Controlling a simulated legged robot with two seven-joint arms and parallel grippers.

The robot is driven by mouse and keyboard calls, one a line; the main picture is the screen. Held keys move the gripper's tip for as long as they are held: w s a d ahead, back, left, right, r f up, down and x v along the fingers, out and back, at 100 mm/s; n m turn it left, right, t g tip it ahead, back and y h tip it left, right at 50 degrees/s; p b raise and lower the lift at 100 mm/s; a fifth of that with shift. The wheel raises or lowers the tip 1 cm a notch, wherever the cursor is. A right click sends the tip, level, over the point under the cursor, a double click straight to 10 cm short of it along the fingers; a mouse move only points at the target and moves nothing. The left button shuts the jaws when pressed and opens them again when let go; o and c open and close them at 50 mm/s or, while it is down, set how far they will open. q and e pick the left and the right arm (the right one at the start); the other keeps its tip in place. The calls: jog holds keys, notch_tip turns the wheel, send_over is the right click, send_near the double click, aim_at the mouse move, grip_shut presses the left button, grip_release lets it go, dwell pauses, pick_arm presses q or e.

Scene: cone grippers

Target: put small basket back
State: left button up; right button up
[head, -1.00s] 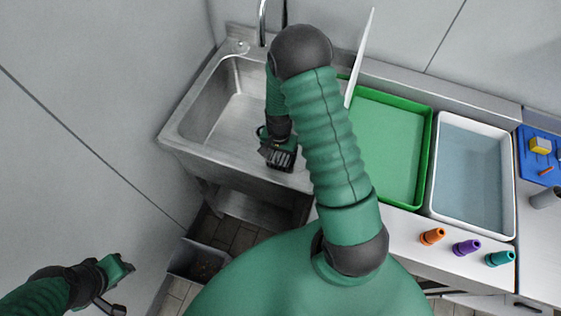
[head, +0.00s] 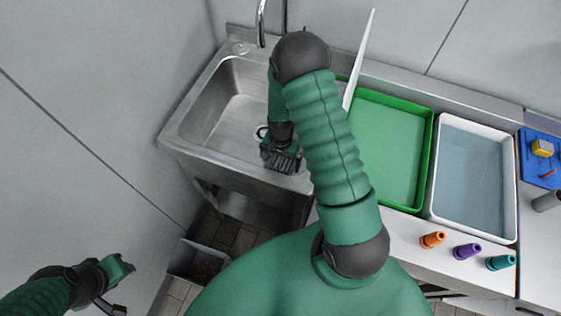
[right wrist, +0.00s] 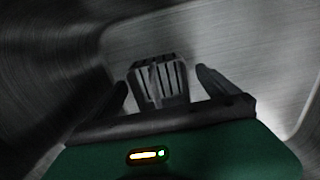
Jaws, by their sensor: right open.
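The small basket (head: 287,164), dark and slatted, is at the front edge of the sink, just below my right gripper (head: 276,154). In the right wrist view the basket (right wrist: 158,80) shows as a grey slatted box between the two dark fingers of my right gripper (right wrist: 163,88). These fingers are open, with a gap on each side of the basket. What the basket rests on is hard to tell. My left gripper (head: 122,268) is at the lower left, far from the basket; its finger opening is not clear.
The steel sink (head: 182,122) has a faucet (head: 262,22) behind it. A green tray (head: 427,150) and a white tub (head: 512,180) stand to the right. Orange (head: 432,240), purple (head: 467,251) and teal (head: 500,262) cones stand in front. A grey bin (head: 190,268) is below.

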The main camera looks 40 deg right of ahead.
notch_tip(320, 180, up, 11)
jog(key=shift+a+f+p, duration=0.1)
jog(key=shift+p, duration=0.2)
